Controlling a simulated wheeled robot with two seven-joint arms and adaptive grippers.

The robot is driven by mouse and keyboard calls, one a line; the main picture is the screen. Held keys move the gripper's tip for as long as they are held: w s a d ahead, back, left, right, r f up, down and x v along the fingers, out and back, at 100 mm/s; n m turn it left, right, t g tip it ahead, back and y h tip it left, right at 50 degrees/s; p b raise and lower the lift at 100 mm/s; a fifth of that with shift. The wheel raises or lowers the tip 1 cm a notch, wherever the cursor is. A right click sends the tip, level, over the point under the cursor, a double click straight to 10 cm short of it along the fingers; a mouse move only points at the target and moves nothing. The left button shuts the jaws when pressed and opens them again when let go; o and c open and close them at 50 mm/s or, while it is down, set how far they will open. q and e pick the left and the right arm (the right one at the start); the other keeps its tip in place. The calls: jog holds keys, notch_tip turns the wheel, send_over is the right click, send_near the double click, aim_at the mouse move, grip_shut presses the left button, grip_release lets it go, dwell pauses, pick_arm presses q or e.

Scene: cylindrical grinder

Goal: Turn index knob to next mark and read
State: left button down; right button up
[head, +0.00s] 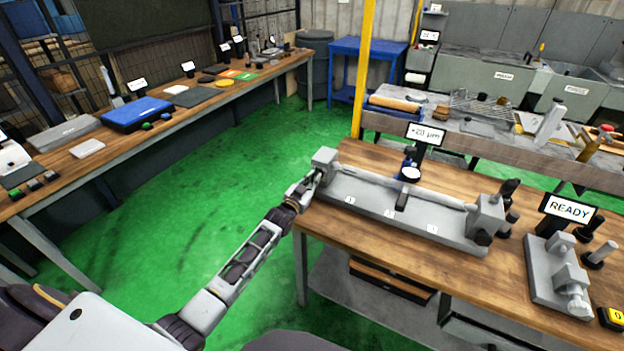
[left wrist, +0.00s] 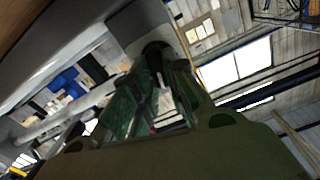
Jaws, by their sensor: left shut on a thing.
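The grey bench fixture (head: 395,212) lies on the wooden table, with a shaft (head: 380,183) held between its left block (head: 325,157) and its right block (head: 485,216). Marks 1, 2 and 3 run along its front. My left gripper (head: 314,178) is at the left block and is shut on the index knob. The fingers mostly hide the knob; its dark round end shows in the left wrist view (left wrist: 155,50). A dial gauge (head: 411,174) stands at mid-shaft. A display (head: 426,134) behind it reads about 20 µm; its sign is unclear. My right gripper is out of view.
A READY sign (head: 569,208) and a smaller grey fixture (head: 556,272) stand to the right, with a yellow button box (head: 612,317) beside them. A yellow post (head: 363,70) rises behind the table. Green floor (head: 190,205) is open to the left.

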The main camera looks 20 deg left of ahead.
pick_arm(q)
jog(key=shift+d+m, duration=0.1)
jog(key=shift+m, duration=0.9)
jog(key=c, duration=1.4)
grip_release()
jog(key=shift+c, duration=0.2)
jog(key=s+a, duration=0.1)
jog(key=s, duration=1.1)
jog(key=shift+a, duration=0.2)
